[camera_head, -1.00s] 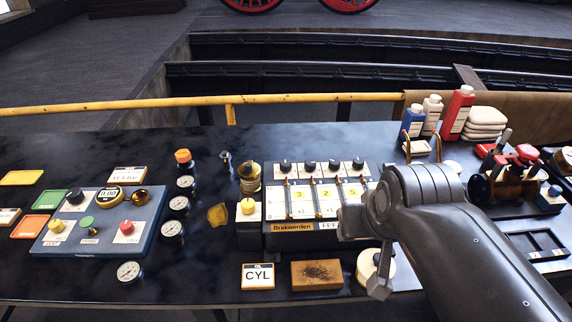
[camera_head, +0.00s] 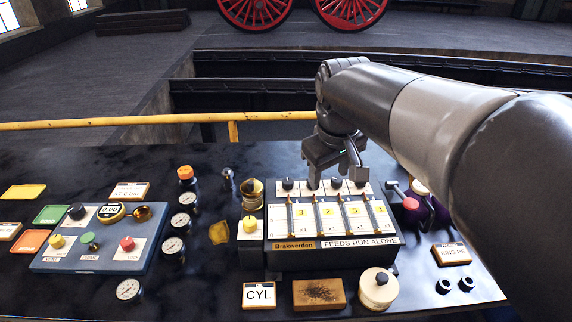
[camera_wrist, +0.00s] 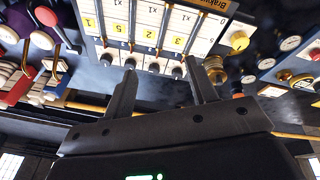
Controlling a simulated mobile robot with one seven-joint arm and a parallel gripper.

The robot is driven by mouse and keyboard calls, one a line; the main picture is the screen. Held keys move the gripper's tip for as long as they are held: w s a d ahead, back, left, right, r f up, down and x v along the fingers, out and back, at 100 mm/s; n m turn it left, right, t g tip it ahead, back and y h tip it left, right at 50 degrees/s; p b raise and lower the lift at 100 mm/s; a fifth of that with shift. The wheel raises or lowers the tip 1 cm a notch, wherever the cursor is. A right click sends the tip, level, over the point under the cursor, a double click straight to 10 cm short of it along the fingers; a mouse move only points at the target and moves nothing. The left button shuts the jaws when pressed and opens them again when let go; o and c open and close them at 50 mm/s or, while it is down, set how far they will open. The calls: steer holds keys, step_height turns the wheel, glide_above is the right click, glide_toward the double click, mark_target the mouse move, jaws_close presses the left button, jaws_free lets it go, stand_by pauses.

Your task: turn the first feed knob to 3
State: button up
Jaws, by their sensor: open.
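The oiler box marked "Brakwerden" (camera_head: 294,246) stands at the middle of the bench, with a row of dark feed knobs along its back edge. The first feed knob (camera_head: 287,184) is at the left end of the row and is uncovered. The strips in front show 3, 2, 5 and 1. My gripper (camera_head: 334,177) is open above the back edge, pointing down, right of the first knob; it hides part of the row. In the wrist view the scene is upside down; the first knob (camera_wrist: 178,70) appears between the fingertips, near the right one. I cannot see contact.
A yellow button (camera_head: 250,225) sits left of the box and a brass cup (camera_head: 252,190) behind it. A CYL card (camera_head: 259,295), a brown block (camera_head: 318,293) and a round white pot (camera_head: 378,287) stand in front. A red-knobbed lever (camera_head: 410,204) is to the right.

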steer(key=w+a+f+n+g, duration=0.1)
steer(key=w+a+n, duration=0.2)
steer(key=w, duration=0.5)
steer(key=n+g, duration=0.2)
steer(key=n, duration=0.1)
glide_above(288, 181)
step_height(288, 181, down, 5)
step_height(288, 181, down, 10)
steer(key=shift+f, duration=0.1)
steer(key=c, duration=1)
steer(key=shift+o, duration=0.2)
steer(key=shift+m, duration=0.3)
